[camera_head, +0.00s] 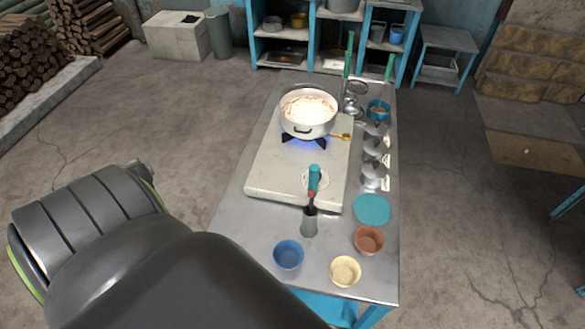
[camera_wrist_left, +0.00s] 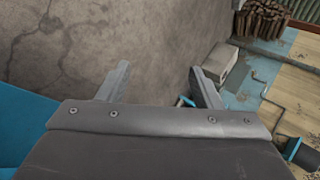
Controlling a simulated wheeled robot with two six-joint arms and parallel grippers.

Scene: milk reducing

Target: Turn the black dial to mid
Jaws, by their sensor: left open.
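The stove (camera_head: 268,165) is a pale flat slab on a metal table in the head view. A blue flame (camera_head: 306,142) burns under a white pot (camera_head: 296,127) on its far part. I cannot make out the black dial in either view. In the left wrist view my left gripper (camera_wrist_left: 159,86) is open, with its two fingers apart and nothing between them. In the head view my dark arm fills the lower left, and its fingertips cannot be made out. My right gripper is in neither view.
The metal table (camera_head: 240,222) carries a blue bowl (camera_head: 288,254), a cream bowl (camera_head: 345,271), a brown bowl (camera_head: 369,240), a teal disc (camera_head: 371,209) and a teal-handled tool (camera_head: 314,180). Floor left of the table is clear.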

